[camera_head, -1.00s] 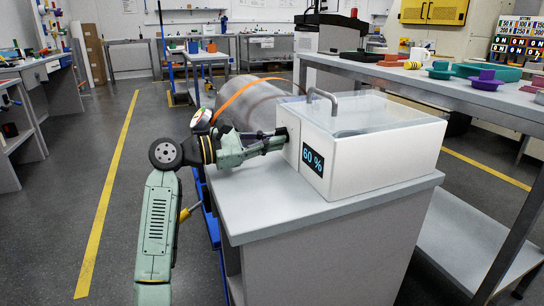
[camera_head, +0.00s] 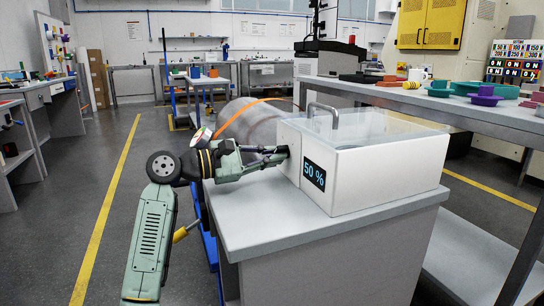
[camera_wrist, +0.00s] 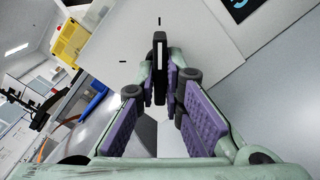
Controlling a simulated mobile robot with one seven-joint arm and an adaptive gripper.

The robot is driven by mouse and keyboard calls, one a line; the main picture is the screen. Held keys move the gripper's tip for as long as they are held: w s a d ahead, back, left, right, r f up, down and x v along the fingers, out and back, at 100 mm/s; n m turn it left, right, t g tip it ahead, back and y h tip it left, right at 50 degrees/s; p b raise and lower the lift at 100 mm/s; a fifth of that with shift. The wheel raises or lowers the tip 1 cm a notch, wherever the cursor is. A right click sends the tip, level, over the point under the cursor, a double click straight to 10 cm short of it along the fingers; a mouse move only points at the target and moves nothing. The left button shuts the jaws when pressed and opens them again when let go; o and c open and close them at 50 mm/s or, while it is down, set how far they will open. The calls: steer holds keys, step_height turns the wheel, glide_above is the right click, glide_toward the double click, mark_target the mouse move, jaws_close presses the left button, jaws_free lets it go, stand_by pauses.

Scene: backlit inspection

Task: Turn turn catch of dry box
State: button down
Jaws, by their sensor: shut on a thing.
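The dry box (camera_head: 365,180) is a white box with a clear lid and a grey handle. It stands on a grey-topped cabinet, and its display reads 50 %. The dark turn catch (camera_wrist: 159,54) is on the box's front face in the wrist view, upright between two black marks, one above and one to the left. My gripper (camera_head: 281,154) is at the left end of that face. In the wrist view my gripper (camera_wrist: 161,75) has its purple-padded fingers closed around the catch at their tips. In the head view the catch is largely hidden by the fingers.
A table with coloured parts (camera_head: 485,95) stands to the right of the cabinet (camera_head: 300,234). A large grey cylinder with an orange band (camera_head: 254,122) is behind my arm. The floor to the left is open, with a yellow line (camera_head: 103,215).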

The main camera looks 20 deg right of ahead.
steer(key=c, duration=1.7)
jaws_free()
steer(key=a, duration=1.2)
steer(key=shift+s, duration=0.2)
steer(key=shift+r, duration=0.1)
